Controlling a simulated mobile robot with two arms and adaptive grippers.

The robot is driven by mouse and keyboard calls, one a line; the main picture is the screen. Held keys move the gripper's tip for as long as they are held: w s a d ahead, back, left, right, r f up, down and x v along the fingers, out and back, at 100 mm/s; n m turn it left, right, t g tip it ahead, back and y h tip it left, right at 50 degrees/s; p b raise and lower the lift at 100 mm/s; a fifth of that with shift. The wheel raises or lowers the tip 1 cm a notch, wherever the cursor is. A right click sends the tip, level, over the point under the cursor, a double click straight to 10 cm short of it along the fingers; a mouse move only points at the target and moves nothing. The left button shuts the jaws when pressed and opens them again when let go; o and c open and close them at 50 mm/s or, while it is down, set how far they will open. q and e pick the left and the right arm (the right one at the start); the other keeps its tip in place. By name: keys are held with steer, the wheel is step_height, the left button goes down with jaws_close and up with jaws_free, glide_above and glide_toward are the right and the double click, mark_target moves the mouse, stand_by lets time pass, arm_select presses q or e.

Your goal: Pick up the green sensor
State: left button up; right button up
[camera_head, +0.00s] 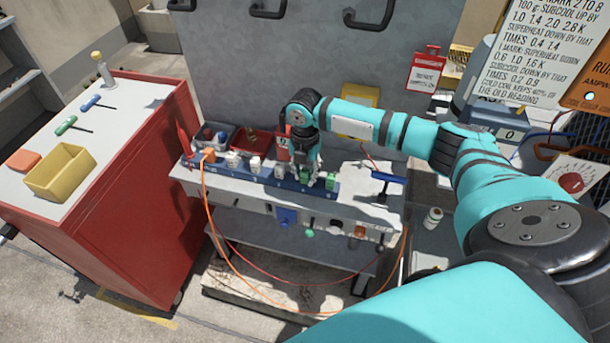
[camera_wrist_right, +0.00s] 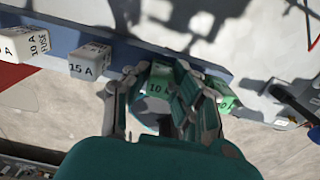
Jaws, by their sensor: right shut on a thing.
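The green sensor (camera_wrist_right: 160,79) appears to be a small green block with "10" on its face, between the fingers of my right gripper (camera_wrist_right: 165,108) in the right wrist view. The gripper is shut on it, low over the blue strip (camera_head: 262,176). In the head view the gripper (camera_head: 307,172) points down at the strip's right part and mostly hides the block. Whether the block is clear of the strip I cannot tell. A second green block (camera_wrist_right: 221,94) is just right of the fingers; it also shows in the head view (camera_head: 331,181). My left gripper is not in view.
White blocks, one marked 15 A (camera_wrist_right: 90,61), stand left along the strip. An orange plug (camera_head: 208,155) with a cable is at its left end. A blue-handled tool (camera_head: 388,178) lies right. Small bins (camera_head: 250,142) stand behind. A red cabinet (camera_head: 135,195) is left.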

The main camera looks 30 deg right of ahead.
mark_target(306, 173)
jaws_close()
steer(key=shift+r, duration=0.15)
steer(key=shift+r, duration=0.3)
steer(key=r, duration=0.1)
steer(key=r+b, duration=0.1)
steer(key=shift+s+a+r, duration=0.15)
steer(key=shift+s+r, duration=0.15)
steer(key=shift+s, duration=0.1)
steer(key=s+a+b, duration=0.1)
steer(key=s+a, duration=0.1)
steer(key=s, duration=0.5)
steer(key=s+a+r+b, duration=0.1)
steer(key=s+a, duration=0.2)
steer(key=s, duration=0.4)
steer(key=shift+s+r, duration=0.15)
steer(key=shift+r, duration=0.1)
steer(key=shift+o, duration=1)
jaws_free()
jaws_close()
